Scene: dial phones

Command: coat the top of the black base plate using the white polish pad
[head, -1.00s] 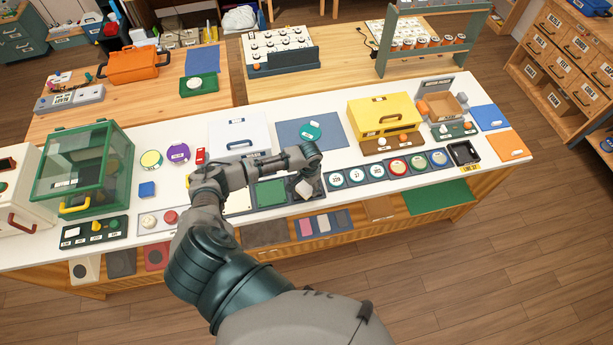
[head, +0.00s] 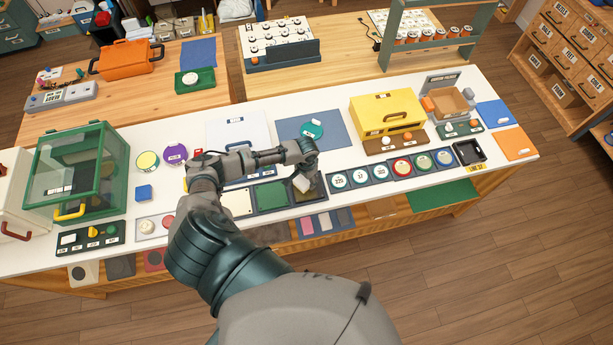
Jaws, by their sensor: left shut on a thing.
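The pad is tilted and lies over a dark plate (head: 314,192), which seems to be the black base plate. The gripper and pad partly hide this plate. I cannot tell whether the pad touches it. My right gripper is not in view.
A green plate (head: 272,195) and a cream plate (head: 237,203) lie to the left in the same row. Round labelled pieces (head: 402,167) stand to the right. A blue mat (head: 339,128) with a teal disc (head: 312,130) lies behind. A yellow box (head: 368,118) stands at back right.

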